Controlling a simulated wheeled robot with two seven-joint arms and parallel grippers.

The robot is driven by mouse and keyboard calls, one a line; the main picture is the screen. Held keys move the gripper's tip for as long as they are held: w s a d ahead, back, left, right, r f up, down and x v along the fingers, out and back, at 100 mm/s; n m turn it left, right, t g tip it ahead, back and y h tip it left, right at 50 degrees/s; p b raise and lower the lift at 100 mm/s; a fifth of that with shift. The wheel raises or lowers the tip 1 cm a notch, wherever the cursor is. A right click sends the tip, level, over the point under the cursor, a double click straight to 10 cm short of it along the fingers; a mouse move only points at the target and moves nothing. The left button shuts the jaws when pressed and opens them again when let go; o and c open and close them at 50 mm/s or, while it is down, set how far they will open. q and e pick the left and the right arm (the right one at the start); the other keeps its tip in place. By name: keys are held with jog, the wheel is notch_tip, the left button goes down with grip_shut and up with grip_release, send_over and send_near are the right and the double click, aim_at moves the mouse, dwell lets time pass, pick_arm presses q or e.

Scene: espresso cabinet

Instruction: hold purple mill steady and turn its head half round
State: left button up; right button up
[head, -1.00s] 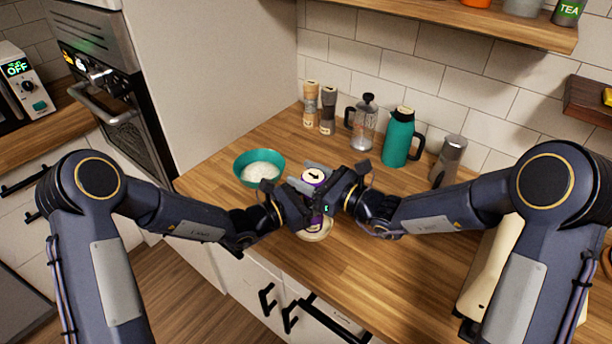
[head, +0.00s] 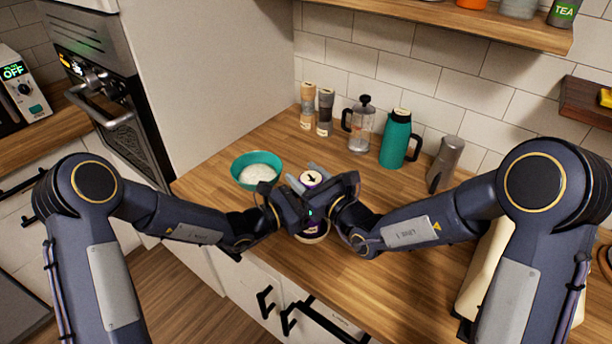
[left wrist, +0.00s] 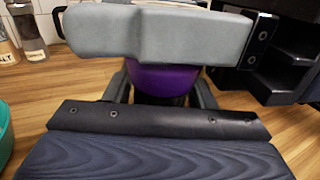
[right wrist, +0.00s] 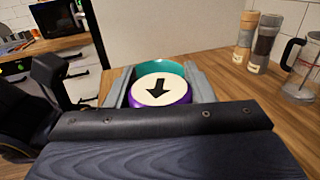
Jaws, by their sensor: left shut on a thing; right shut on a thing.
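The purple mill (head: 312,228) stands upright on the counter near its front edge, with a pale round base or mat partly visible below it. Its white top (head: 310,178) carries a black arrow, which points down toward the camera in the right wrist view (right wrist: 157,91). My right gripper (head: 314,190) is shut on the mill's head, one finger on each side of the purple rim. My left gripper (head: 300,210) is shut on the body lower down. In the left wrist view, the purple body (left wrist: 163,80) shows between its fingers, below a grey right gripper finger. Both grippers hide most of the mill.
A teal bowl (head: 235,170) with white contents stands just left of the grippers. Two shakers (head: 325,112), a glass press (head: 359,127), a teal jug (head: 395,142) and a grey pot (head: 445,163) stand along the wall. The counter front right of the mill is clear.

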jog(key=o, duration=1)
jog(key=shift+r, duration=0.1)
jog(key=shift+c, duration=0.2)
jog(key=v, duration=1.2)
jog(key=shift+a, duration=0.1)
